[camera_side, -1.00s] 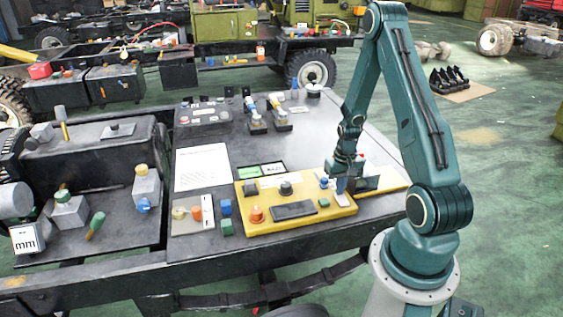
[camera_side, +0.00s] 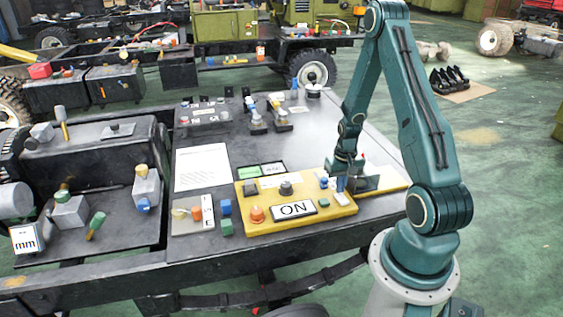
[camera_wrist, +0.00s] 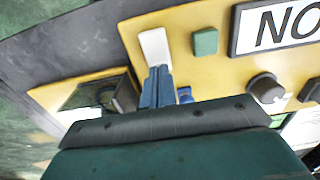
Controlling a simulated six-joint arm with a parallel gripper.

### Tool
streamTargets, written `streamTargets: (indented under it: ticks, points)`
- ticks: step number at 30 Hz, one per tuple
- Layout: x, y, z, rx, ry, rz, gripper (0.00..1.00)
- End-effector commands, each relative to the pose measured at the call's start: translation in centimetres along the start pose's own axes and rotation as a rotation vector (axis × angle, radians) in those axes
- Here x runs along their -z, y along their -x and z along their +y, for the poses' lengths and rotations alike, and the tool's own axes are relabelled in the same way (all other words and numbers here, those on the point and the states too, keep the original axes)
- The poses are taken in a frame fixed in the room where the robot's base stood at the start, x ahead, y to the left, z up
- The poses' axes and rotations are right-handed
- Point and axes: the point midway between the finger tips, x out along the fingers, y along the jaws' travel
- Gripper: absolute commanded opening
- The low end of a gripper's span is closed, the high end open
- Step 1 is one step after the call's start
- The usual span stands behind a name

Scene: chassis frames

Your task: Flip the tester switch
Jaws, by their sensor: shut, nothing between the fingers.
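The yellow tester (camera_side: 272,222) sits on the dark bench, and its display (camera_side: 293,209) is lit white and reads ON.
A green button (camera_wrist: 205,41) and a grey knob (camera_wrist: 265,88) are close to the lever on the tester.

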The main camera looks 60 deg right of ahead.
Motion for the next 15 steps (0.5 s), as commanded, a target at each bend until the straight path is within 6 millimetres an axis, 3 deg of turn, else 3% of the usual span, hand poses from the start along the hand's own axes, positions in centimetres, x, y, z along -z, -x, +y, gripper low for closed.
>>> streamTargets:
  ticks: [15]
  points:
    - [0.0,3.0,0.0,0.000,0.000,0.002,0.00]
